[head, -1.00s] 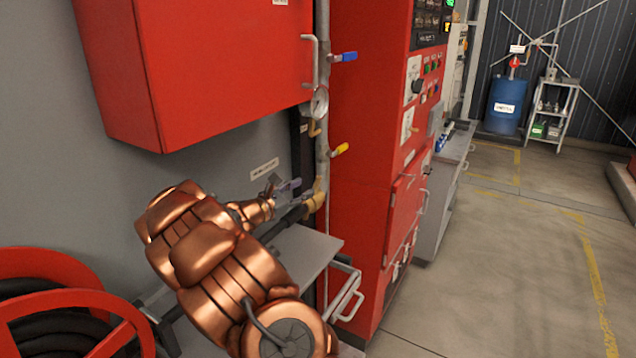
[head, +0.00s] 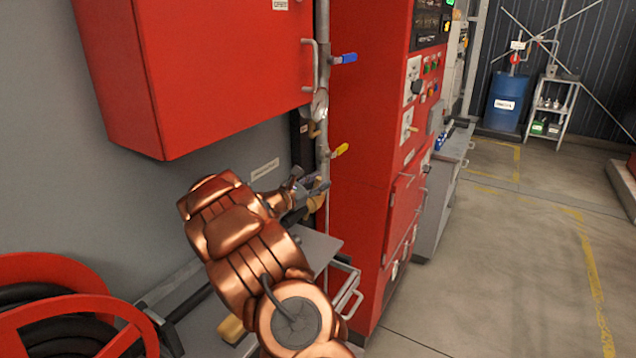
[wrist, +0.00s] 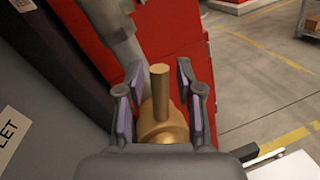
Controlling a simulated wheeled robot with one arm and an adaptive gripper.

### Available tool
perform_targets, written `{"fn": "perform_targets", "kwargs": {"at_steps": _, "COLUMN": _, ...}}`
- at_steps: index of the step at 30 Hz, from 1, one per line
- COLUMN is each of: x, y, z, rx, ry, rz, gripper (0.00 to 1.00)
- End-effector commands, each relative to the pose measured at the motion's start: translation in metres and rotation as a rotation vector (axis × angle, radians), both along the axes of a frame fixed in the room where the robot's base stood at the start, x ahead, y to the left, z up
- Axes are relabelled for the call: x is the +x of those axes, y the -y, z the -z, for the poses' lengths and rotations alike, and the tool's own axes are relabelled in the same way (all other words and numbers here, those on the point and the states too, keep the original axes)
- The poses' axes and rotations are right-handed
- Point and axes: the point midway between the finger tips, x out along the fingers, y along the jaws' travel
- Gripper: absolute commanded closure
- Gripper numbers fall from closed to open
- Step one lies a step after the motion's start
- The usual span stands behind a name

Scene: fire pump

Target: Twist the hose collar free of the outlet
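The brass fitting at the outlet (wrist: 162,128) has a rounded body and a straight stub, seen in the wrist view. I cannot tell where collar and outlet meet. My gripper (wrist: 158,72) is open, with one finger on each side of the brass fitting. Gaps show between the fingertips and the stub; whether the pads touch the rounded body lower down is unclear. In the head view, the brass (head: 317,202) shows beside the vertical pipe, partly hidden by my gripper (head: 310,190). A short dark length, apparently the hose (head: 293,216), shows below the fingers.
A grey vertical pipe (head: 323,170) with blue (head: 349,58) and yellow (head: 341,150) valve handles runs close by. A red cabinet (head: 215,75) hangs above. A red hose reel (head: 50,268) stands at left, a red panel (head: 360,200) at right. A grey shelf (head: 318,247) lies below.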

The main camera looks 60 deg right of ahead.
Motion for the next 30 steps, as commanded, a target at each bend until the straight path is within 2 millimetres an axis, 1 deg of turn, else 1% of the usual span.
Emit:
{"fn": "perform_targets", "kwargs": {"at_steps": 1, "x": 0.0001, "y": -0.0001, "z": 0.0, "rx": 0.0, "ry": 0.0, "rz": 0.0, "gripper": 0.72}}
{"fn": "perform_targets", "kwargs": {"at_steps": 9, "x": 0.0001, "y": -0.0002, "z": 0.0, "rx": 0.0, "ry": 0.0, "rz": 0.0, "gripper": 1.0}}
{"fn": "perform_targets", "kwargs": {"at_steps": 30, "x": -0.0016, "y": -0.0001, "z": 0.002, "rx": 0.001, "ry": 0.021, "rz": 0.0, "gripper": 1.0}}
